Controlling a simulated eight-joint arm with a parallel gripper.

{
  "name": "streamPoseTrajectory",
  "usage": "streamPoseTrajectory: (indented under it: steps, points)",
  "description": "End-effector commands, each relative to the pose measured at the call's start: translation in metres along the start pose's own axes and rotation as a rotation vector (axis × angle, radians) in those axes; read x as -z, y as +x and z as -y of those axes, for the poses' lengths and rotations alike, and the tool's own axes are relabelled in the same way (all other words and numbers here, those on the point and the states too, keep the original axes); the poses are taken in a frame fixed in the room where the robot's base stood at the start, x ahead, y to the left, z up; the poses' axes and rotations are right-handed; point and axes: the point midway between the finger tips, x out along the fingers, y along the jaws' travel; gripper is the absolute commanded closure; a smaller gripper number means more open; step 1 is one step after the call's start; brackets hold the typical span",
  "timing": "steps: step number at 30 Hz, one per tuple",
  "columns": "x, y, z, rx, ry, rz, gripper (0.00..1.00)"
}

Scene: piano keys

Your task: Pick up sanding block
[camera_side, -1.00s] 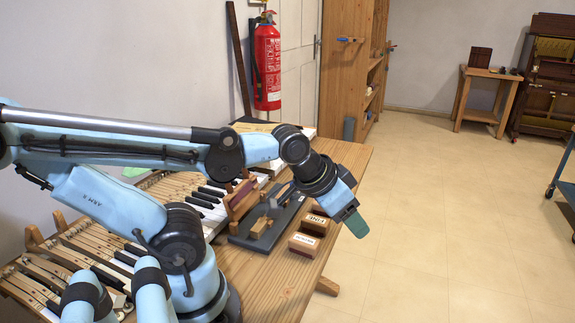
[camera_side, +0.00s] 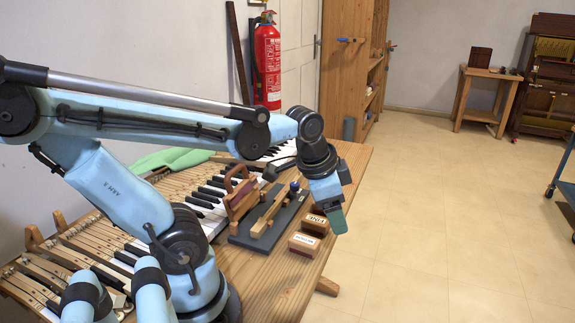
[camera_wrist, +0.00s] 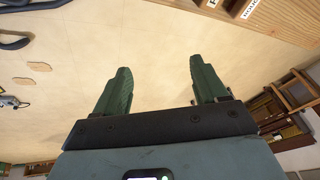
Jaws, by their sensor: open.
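Two small wooden blocks with white printed labels, which look like sanding blocks, sit near the right edge of the wooden bench. The farther one (camera_side: 315,225) and the nearer one (camera_side: 304,243) show in the side view; the small print is hard to read. Their labelled faces are cut off at the top of the wrist view, one at the very edge (camera_wrist: 213,4) and one further right (camera_wrist: 248,9). My gripper (camera_side: 337,222) has green fingers and hangs just right of the farther block, beyond the bench edge. In the wrist view my gripper (camera_wrist: 160,66) is open and empty over the floor.
A dark slab (camera_side: 246,238) with a wooden fixture and a blue knob lies left of the blocks. A reddish-brown wooden piece with a handle (camera_side: 240,197) and piano keys (camera_side: 208,198) stand beyond it. The bench front (camera_side: 268,290) is clear.

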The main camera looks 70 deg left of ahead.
Motion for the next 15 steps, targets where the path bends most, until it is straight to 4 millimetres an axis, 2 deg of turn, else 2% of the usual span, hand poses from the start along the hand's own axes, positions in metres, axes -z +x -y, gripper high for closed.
streamPoseTrajectory:
  steps: [1,6,10,15]
  points:
    - [-0.005,0.001,0.011,-0.015,0.066,0.056,0.28]
    - [-0.024,0.004,0.035,-0.122,0.316,0.207,0.28]
    - [-0.035,0.004,0.046,-0.204,0.444,0.265,0.28]
    - [-0.042,0.005,0.051,-0.257,0.519,0.289,0.28]
